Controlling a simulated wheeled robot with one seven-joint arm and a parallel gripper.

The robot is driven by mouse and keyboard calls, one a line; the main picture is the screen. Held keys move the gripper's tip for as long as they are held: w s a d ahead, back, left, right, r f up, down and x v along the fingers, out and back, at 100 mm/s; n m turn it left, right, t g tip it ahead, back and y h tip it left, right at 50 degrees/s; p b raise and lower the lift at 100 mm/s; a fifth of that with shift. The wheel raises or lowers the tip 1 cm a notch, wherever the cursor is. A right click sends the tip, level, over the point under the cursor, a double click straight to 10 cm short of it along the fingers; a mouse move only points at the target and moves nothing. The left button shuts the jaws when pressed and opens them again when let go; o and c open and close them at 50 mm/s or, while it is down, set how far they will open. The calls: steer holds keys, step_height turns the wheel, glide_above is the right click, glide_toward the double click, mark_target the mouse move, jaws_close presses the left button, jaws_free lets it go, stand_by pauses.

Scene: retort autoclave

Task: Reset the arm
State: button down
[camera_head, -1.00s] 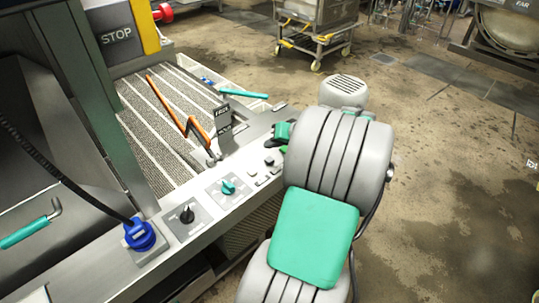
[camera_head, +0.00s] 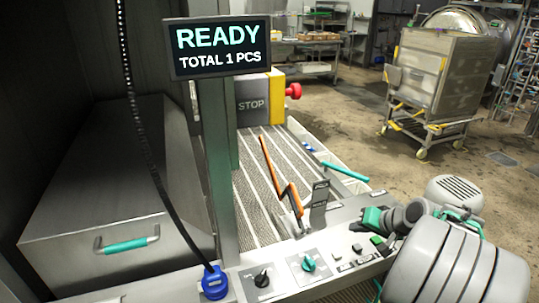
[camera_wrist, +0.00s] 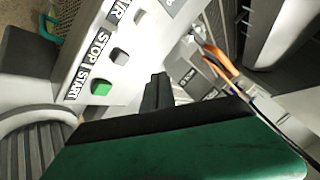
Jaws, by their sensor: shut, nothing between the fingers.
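My gripper (camera_wrist: 158,90) shows in the wrist view as dark fingers pressed together past its green body, with nothing between them. In the head view my gripper (camera_head: 374,218) is at the right end of the control panel, over or beside the push buttons; its fingertips are hard to make out. My grey arm bends away at the lower right. In the wrist view the panel below has a green START button (camera_wrist: 101,87) and a STOP button (camera_wrist: 111,55). I cannot tell how far the fingers are from the panel.
The panel has a black knob (camera_head: 262,278) and a teal knob (camera_head: 309,264). An orange lever (camera_head: 278,180) rises behind it by the conveyor (camera_head: 250,190). A display (camera_head: 218,48) reads READY, TOTAL 1 PCS. A steel box (camera_head: 95,210) stands left. A wheeled cart (camera_head: 440,75) stands on open floor.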

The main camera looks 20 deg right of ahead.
steer(key=a+r+n+g, duration=0.3)
steer(key=a+n, duration=0.1)
steer(key=a, duration=1.5)
steer(key=s+a+n+g+h+p, duration=0.1)
steer(key=s+a+n+g, duration=0.1)
steer(key=s+a, duration=0.8)
steer(key=shift+s+r+n, duration=0.2)
steer(key=shift+s+n, duration=0.1)
steer(key=shift+n, duration=0.3)
